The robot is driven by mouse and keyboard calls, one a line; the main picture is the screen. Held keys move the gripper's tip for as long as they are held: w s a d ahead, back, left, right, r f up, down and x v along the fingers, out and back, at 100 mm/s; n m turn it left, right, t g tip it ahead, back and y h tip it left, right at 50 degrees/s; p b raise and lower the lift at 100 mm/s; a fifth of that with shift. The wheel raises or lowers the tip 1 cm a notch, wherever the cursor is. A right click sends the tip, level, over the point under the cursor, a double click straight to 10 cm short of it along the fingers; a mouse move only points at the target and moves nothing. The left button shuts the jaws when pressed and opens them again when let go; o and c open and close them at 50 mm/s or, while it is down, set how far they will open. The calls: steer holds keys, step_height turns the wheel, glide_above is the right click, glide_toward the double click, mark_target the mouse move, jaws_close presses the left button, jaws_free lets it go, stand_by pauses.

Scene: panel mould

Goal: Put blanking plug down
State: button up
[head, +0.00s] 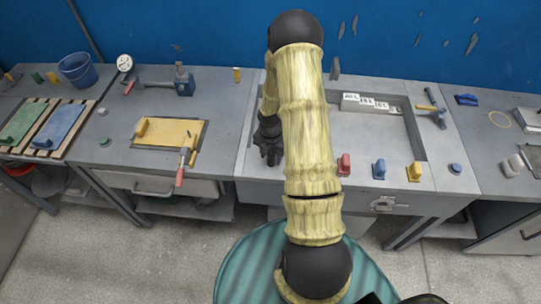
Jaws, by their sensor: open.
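My gripper (271,158) is black and points down over the left front part of the grey panel mould (435,150). It is open, and I see nothing between its fingers, though my arm hides part of this spot. Three small handled pieces stand in a row along the mould's front edge, right of my arm: a red one (344,165), a blue one (379,168) and a yellow one (414,172). A small round blue piece (455,168) lies farther right. I cannot tell which of these is the blanking plug. My gripper is apart from them.
White labelled blocks (365,101) sit at the mould's back, with a hammer (432,108) to the right. The left bench holds a yellow board (170,133), a trowel-like tool (184,160) and a vice (184,80). A blue bucket (77,69) stands far left.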

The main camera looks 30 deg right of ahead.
step_height(320, 180, up, 12)
steer(key=b, duration=0.1)
steer(key=shift+b, duration=0.3)
stand_by(0.5)
steer(key=s+a+r+m+t, duration=0.1)
steer(key=s+a+r+m, duration=0.4)
steer(key=m, duration=0.7)
steer(key=s+a+r+m+t, duration=0.1)
steer(key=s+a+r+m, duration=0.5)
steer(key=a+m, duration=0.3)
steer(key=s+m, duration=0.1)
steer(key=m, duration=0.2)
steer(key=shift+s+r+m+t, duration=0.15)
steer(key=shift+s+m+t, duration=0.1)
steer(key=shift+m+t, duration=0.05)
